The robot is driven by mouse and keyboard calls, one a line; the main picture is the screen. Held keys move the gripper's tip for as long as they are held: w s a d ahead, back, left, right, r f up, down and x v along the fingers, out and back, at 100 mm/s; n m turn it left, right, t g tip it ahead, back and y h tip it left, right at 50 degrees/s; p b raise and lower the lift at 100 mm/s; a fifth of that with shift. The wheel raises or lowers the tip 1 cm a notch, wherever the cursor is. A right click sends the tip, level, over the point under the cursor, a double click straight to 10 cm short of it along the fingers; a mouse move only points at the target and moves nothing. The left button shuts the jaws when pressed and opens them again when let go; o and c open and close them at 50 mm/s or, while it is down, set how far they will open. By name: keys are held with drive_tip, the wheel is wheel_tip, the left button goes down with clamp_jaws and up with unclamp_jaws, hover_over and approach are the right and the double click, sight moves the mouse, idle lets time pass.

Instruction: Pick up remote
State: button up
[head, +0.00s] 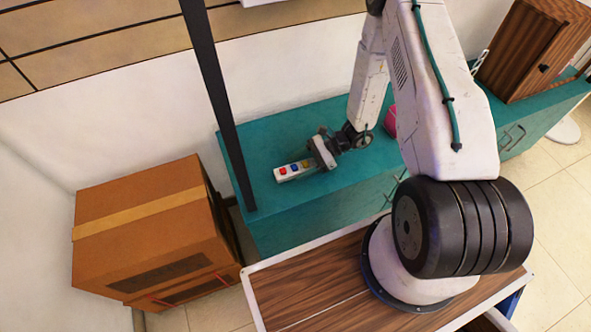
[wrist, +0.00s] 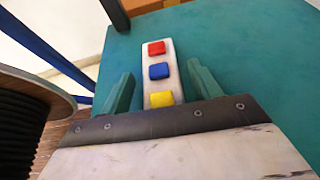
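The remote (head: 290,172) is a slim white bar with red, blue and yellow buttons. It lies on the teal cabinet top, near the dark post. My gripper (head: 318,158) is at its right end in the head view, low over the surface. In the wrist view, the remote (wrist: 164,88) runs lengthwise between the two green fingers of my gripper (wrist: 161,72). The fingers are apart, with a narrow gap showing on each side of the remote. Its near end is hidden behind the gripper's body.
The teal cabinet (head: 258,130) stands against the white wall. A dark upright post (head: 222,100) rises at its left end. A cardboard box (head: 150,225) stands to the left. A pink object (head: 390,118) and a wooden box (head: 530,50) are farther right on the cabinet.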

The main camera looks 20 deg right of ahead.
drive_tip(key=c, duration=0.9)
drive_tip(key=shift+r, duration=0.15)
